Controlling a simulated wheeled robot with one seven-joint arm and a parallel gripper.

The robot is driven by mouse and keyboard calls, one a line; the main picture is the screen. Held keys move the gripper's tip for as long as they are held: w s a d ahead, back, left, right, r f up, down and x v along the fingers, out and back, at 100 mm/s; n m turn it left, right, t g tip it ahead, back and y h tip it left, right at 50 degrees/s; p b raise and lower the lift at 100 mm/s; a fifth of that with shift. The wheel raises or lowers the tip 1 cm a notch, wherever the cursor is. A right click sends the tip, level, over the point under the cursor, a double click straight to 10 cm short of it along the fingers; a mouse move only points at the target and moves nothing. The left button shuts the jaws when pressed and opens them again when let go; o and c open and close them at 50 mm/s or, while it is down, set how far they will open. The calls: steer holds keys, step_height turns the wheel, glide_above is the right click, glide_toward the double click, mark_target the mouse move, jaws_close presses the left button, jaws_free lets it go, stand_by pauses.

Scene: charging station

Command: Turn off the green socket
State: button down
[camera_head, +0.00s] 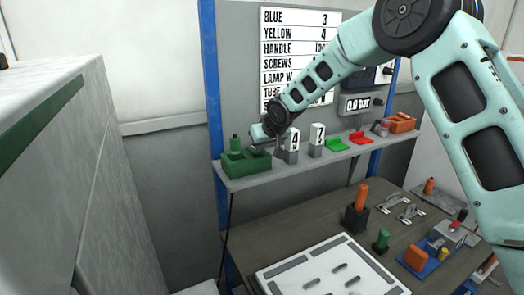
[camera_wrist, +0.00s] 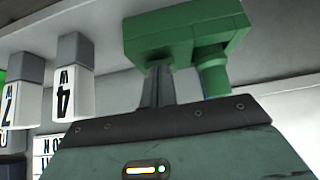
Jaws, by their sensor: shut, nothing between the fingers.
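The green socket (camera_head: 245,168) is a dark green block at the left end of the grey shelf. A green cylindrical piece (camera_head: 236,144) stands up at its left part. My gripper (camera_head: 257,148) is at the block's upper right, its fingers hard to make out there. In the wrist view, which appears upside down, the green socket (camera_wrist: 190,32) is just beyond my gripper (camera_wrist: 158,70). The two fingers are together, and their tips meet or overlap the block's edge; I cannot tell whether they touch. The green cylinder (camera_wrist: 214,76) shows to the right of the fingers. No switch can be made out.
White number blocks marked 4 (camera_head: 293,145) and 7 (camera_head: 317,140) stand right of the socket. Green (camera_head: 338,144) and red (camera_head: 360,138) pieces lie further along the shelf (camera_head: 300,165). A blue post (camera_head: 210,80) rises at left. The workbench below holds a white panel (camera_head: 330,270).

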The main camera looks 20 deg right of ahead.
steer(key=shift+s+f+b, duration=0.1)
steer(key=shift+f+b, duration=0.65)
steer(key=shift+b, duration=0.45)
steer(key=shift+r+p, duration=0.45)
steer(key=shift+r, duration=0.1)
steer(key=shift+r+p, duration=0.5)
steer(key=shift+r, duration=0.2)
steer(key=b+v, duration=0.2)
steer(key=v, duration=1.1)
steer(key=shift+s, duration=0.1)
